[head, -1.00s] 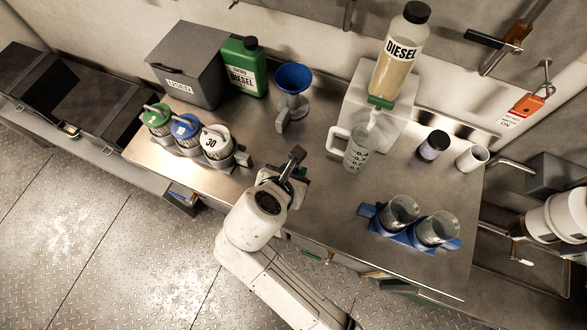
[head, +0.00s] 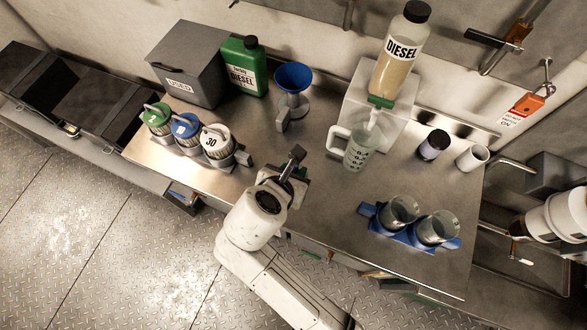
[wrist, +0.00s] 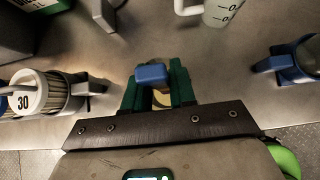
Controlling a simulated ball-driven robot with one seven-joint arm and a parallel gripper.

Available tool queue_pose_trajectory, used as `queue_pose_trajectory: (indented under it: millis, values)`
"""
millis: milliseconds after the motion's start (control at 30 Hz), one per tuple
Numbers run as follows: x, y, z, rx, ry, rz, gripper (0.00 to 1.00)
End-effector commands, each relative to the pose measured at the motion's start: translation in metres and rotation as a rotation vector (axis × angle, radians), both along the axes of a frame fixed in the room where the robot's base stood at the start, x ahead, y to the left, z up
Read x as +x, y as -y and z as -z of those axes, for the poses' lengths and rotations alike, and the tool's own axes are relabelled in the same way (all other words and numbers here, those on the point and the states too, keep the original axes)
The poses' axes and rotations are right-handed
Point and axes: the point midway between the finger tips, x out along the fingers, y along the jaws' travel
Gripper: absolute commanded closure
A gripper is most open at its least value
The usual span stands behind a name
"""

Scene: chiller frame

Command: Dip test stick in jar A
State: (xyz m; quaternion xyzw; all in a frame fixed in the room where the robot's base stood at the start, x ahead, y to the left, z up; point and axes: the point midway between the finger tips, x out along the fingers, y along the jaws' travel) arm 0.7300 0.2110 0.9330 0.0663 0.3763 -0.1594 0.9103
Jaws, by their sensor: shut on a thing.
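My gripper (wrist: 158,92) is shut on a small blue-ended piece (wrist: 152,75) between its green fingers in the wrist view. This looks like the test stick's end; the rest of it is hidden. In the head view my gripper (head: 291,168) is over the bench's front edge, left of the jars. A left glass jar (head: 400,208) and a right glass jar (head: 437,228) stand upright in a blue holder (head: 385,235) at the bench's front right. No letter can be read on either, so I cannot tell which is jar A. My gripper is well apart from both.
A measuring jug (head: 357,150) stands beneath an inverted diesel bottle (head: 398,60). A blue funnel (head: 293,80), a dark-capped pot (head: 433,146) and a white cup (head: 472,158) stand around it. Several numbered canisters (head: 218,143) are at left. Bench between gripper and jars is clear.

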Motion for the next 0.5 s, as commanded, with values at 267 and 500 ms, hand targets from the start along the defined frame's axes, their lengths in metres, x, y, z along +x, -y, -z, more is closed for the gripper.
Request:
queue_pose_trajectory:
  millis: [267, 500]
  values:
    - [-0.001, 0.001, -0.016, -0.002, -0.006, 0.0, 1.0]
    - [0.0, 0.0, -0.029, 0.001, -0.001, 0.001, 1.0]
